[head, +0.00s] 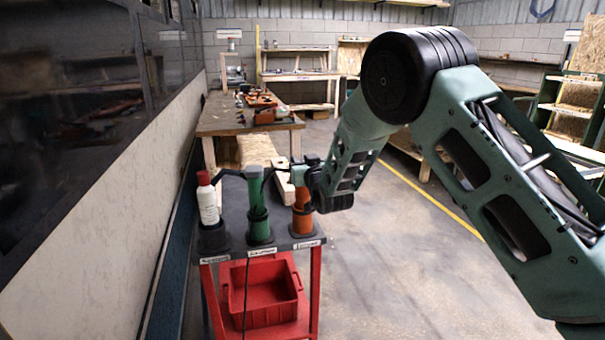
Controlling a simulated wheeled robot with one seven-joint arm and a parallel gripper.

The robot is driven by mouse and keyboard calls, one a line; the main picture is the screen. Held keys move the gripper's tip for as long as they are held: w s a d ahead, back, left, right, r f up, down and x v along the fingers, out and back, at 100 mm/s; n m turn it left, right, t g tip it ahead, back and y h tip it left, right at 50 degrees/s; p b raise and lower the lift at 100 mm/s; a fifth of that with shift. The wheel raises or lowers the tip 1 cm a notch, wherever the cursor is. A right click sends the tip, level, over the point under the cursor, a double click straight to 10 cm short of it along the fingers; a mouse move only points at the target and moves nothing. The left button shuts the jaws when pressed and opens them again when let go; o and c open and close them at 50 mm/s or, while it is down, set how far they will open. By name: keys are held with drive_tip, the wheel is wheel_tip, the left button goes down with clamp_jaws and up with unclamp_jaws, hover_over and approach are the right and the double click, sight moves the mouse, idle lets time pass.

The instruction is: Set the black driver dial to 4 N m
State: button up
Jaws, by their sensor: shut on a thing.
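No dial scale or number can be read in the head view, and I cannot tell which dark part is the black driver dial. On the cart stand an upright green tool (256,196) with a dark band low on its body and an upright orange tool (302,221) with a dark band. My gripper (300,172) is at the upper part of the orange tool, shut on it as far as I can see. The fingertips are small and partly hidden by my wrist, so the exact grip point is unclear.
The black-topped cart (284,237) has labels on its front edge and a red bin (262,293) below. A white bottle with a red cap (207,199) stands at its left. A workbench (228,121) stands behind. The floor to the right is clear.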

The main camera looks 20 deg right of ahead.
drive_tip(key=shift+m+h+b, duration=0.6)
drive_tip(key=shift+m+h, duration=1)
drive_tip(key=shift+h, duration=0.9)
drive_tip(key=shift+g+h, duration=0.3)
drive_tip(key=o, duration=0.9)
drive_tip(key=shift+o, duration=0.2)
drive_tip(key=b+v, duration=0.2)
drive_tip(key=v, duration=1.5)
drive_tip(key=shift+s, duration=0.2)
